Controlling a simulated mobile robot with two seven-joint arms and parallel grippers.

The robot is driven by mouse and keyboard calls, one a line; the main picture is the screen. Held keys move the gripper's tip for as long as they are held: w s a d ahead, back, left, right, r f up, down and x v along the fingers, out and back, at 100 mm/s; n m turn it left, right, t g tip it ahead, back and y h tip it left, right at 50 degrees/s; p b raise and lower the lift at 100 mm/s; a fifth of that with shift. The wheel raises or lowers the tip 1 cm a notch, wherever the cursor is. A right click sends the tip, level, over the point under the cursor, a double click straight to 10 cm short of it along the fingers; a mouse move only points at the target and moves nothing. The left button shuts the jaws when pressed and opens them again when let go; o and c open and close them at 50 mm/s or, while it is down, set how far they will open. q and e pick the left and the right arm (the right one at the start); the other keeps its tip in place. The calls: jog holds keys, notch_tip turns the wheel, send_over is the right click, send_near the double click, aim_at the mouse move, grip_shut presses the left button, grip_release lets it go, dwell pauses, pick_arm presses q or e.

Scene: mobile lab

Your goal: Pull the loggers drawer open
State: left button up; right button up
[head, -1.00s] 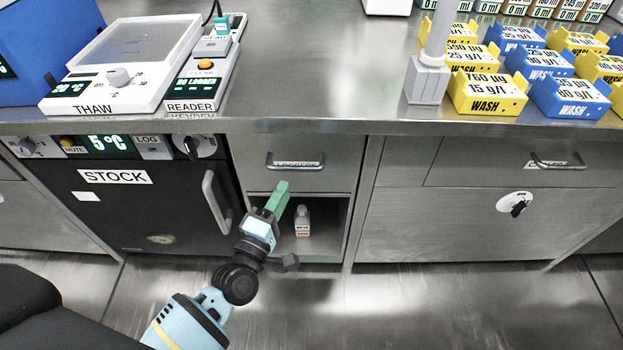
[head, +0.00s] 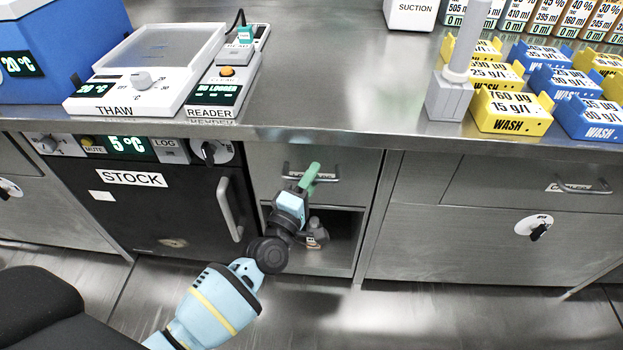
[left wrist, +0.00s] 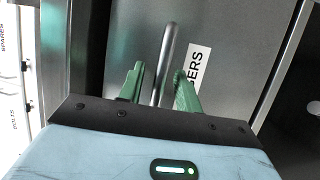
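The loggers drawer (head: 345,166) is the small steel front under the bench, right of the stock fridge, and it looks shut. Its bar handle (head: 291,173) is partly hidden behind my left gripper (head: 312,177). In the left wrist view the handle (left wrist: 167,60) runs between the two green fingers of my left gripper (left wrist: 158,88), with gaps visible, so the gripper is open around or just in front of it. A label ending in "GERS" (left wrist: 195,68) is on the drawer front beside the handle. My right gripper is not in view.
Below the drawer is an open cubby with a small grey bottle (head: 316,232). The black stock fridge (head: 165,215) with a vertical handle stands left. A cabinet (head: 450,235) with another drawer is right. The bench edge (head: 330,131) overhangs above.

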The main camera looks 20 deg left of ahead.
pick_arm(q)
jog(key=c, duration=0.6)
grip_shut()
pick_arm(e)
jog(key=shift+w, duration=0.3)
pick_arm(q)
jog(key=shift+s, duration=0.1)
